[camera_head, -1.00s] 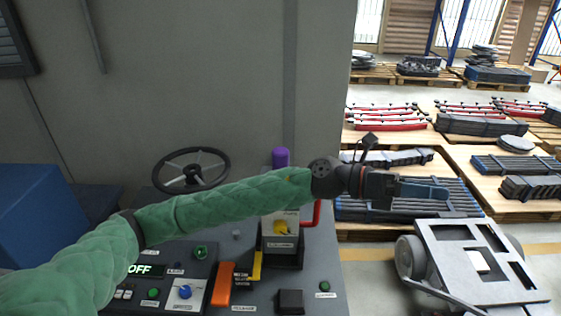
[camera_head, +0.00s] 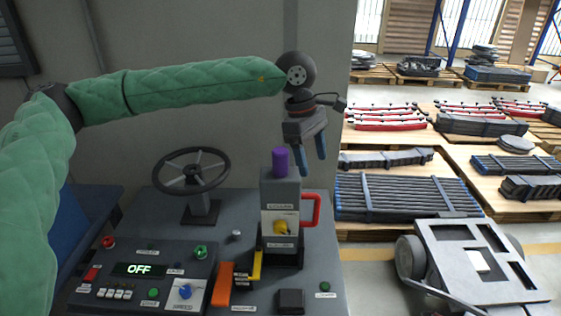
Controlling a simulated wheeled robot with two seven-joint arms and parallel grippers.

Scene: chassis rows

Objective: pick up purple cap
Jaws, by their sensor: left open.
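The purple cap (camera_head: 280,162) is a short upright cylinder on top of a grey box-shaped post (camera_head: 280,190) on the control panel. My left gripper (camera_head: 310,166) hangs pointing down, its two blue fingers apart and nothing between them. In the picture its fingertips are just right of the cap, at about its height. The gripper's depth relative to the cap is hard to tell. My right gripper is not in view.
The control panel (camera_head: 240,265) carries a black steering wheel (camera_head: 191,171), a red handle (camera_head: 312,210), an orange lever (camera_head: 221,284), a yellow lever (camera_head: 256,266) and several buttons. A grey wheeled chassis (camera_head: 450,260) stands at right. Pallets of parts lie behind.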

